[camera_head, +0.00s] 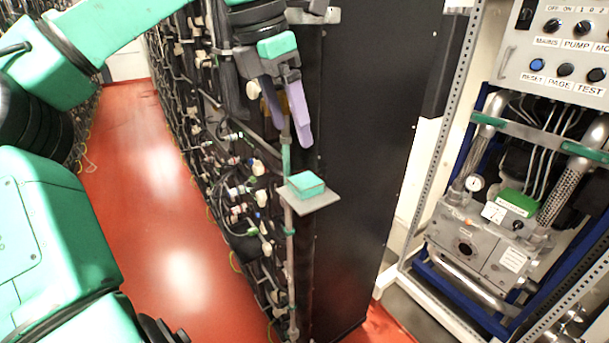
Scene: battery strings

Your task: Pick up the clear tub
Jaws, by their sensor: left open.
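A small teal, box-shaped thing (306,184) sits on a small grey shelf plate (317,204) at the front corner of the rack. I cannot tell whether it is the clear tub, or whether it is see-through. My left gripper (290,130) hangs above and slightly left of it in the picture, fingers pointing down. The gripper is apart from the teal thing. My right gripper is not in view.
A tall rack (228,160) of cables and fittings stands left of a black panel (365,140). A second small grey plate (315,16) is near the top, beside my arm. A pump unit (487,240) and control box (560,50) stand right. The red floor aisle (150,200) is clear.

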